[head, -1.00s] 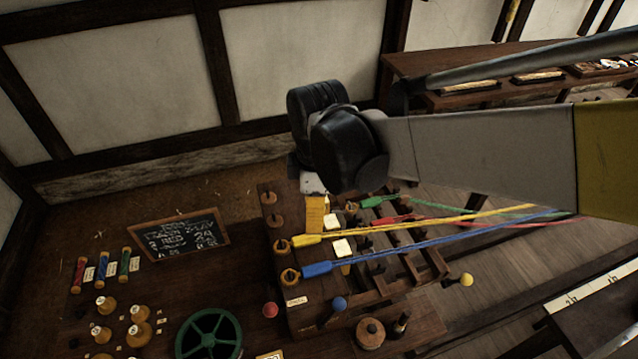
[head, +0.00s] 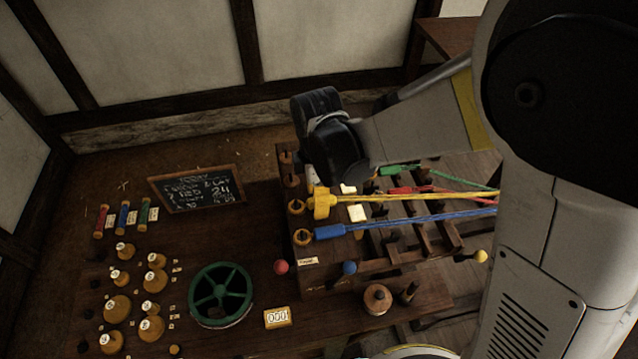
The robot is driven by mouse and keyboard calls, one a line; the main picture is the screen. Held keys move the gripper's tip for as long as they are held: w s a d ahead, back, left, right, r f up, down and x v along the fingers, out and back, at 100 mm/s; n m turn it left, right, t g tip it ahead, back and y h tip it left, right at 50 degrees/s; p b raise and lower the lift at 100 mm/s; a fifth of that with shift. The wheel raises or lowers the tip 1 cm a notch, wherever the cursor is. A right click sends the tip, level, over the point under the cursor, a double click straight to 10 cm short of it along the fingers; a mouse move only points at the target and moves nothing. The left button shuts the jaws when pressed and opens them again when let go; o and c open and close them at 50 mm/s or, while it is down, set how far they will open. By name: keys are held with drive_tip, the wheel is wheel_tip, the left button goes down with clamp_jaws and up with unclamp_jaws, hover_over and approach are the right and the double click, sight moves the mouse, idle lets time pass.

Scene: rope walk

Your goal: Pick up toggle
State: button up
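I cannot tell for certain which thing is the toggle. A small dark upright peg (head: 409,292) stands at the front right of the bench, beside a round wooden knobbed piece (head: 377,299), and may be it. My gripper (head: 326,180) hangs under my black wrist over the back left of the wooden rope frame (head: 318,270), near the yellow rope end (head: 322,203). Its fingers are mostly hidden by the wrist, so I cannot see whether they are open or what they touch.
Yellow, blue (head: 400,224), red and green ropes run right from the frame. A green wheel (head: 221,294), a counter (head: 277,318), wooden weights (head: 117,308), coloured spools (head: 123,217) and a chalkboard (head: 197,188) occupy the bench's left. Bare bench lies around the chalkboard's front.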

drive_tip(key=shift+f, duration=0.4)
drive_tip(key=shift+c, duration=0.4)
clamp_jaws()
drive_tip(key=shift+r, duration=0.15)
drive_tip(key=shift+r, duration=0.3)
drive_tip(key=r, duration=0.2)
drive_tip(key=d+r+p, duration=0.1)
drive_tip(key=r, duration=0.1)
drive_tip(key=shift+s, duration=0.15)
drive_tip(key=s+d+r+p, duration=0.2)
drive_tip(key=d+r, duration=0.4)
drive_tip(key=d, duration=0.4)
drive_tip(key=shift+s+d, duration=0.15)
drive_tip(key=shift+s, duration=0.35)
